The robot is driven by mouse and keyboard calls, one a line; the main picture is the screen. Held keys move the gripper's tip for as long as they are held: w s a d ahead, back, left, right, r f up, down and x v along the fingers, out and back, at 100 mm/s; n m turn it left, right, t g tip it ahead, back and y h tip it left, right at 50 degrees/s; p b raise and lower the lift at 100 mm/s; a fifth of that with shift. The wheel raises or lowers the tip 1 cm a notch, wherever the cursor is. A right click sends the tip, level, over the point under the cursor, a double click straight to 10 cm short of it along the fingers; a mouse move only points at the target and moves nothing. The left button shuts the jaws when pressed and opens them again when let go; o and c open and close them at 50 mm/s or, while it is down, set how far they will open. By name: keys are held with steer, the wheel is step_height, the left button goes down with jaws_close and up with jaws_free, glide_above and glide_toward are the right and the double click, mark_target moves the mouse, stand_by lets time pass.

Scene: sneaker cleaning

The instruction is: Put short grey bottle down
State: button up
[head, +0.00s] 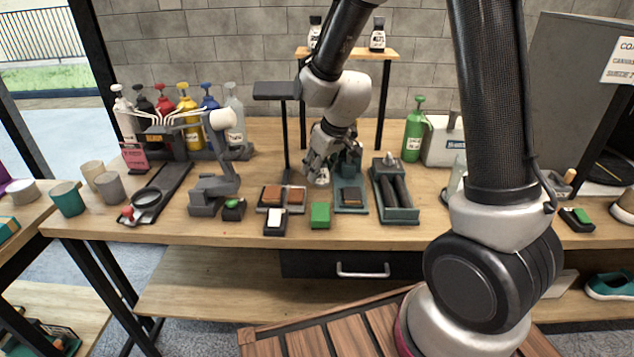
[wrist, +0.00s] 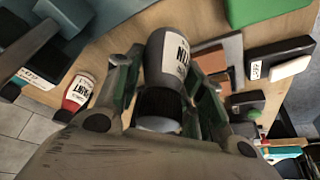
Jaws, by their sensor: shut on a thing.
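The short grey bottle (wrist: 168,58) has a white label and a dark cap and lies between my fingers in the wrist view. My gripper (wrist: 165,80) is shut on it, one finger on each side. In the head view my gripper (head: 322,166) is low over the middle of the wooden workbench (head: 235,238), behind the brown blocks. There the bottle is mostly hidden by the fingers. I cannot tell whether its base touches the bench.
A tray with brown blocks (head: 272,194), a green block (head: 320,215) and a white-topped block (head: 275,218) stand in front of my gripper. A dark tray with rollers (head: 396,195) is to the right. Spray bottles (head: 187,115) line the back left. A small raised shelf (head: 372,54) stands behind.

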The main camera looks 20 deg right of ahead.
mark_target(318, 179)
steer(key=shift+f, duration=2.05)
steer(key=shift+f, duration=0.1)
steer(key=o, duration=1)
steer(key=v, duration=1.2)
steer(key=s+d+r+m, duration=0.1)
steer(key=s+d+r, duration=0.3)
steer(key=s, duration=0.3)
steer(key=s+d+r+m+h, duration=0.1)
steer(key=s+d+r, duration=0.3)
steer(key=s, duration=0.4)
steer(key=s+d+r+m+h, duration=0.1)
steer(key=s+d+r+m, duration=0.2)
steer(key=s, duration=0.4)
steer(key=shift+s+d+r, duration=0.2)
steer(key=shift+d+r, duration=0.2)
steer(key=shift+d, duration=0.2)
steer(key=shift+s+d+r, duration=0.15)
steer(key=shift+d+r, duration=0.2)
steer(key=shift+d, duration=0.3)
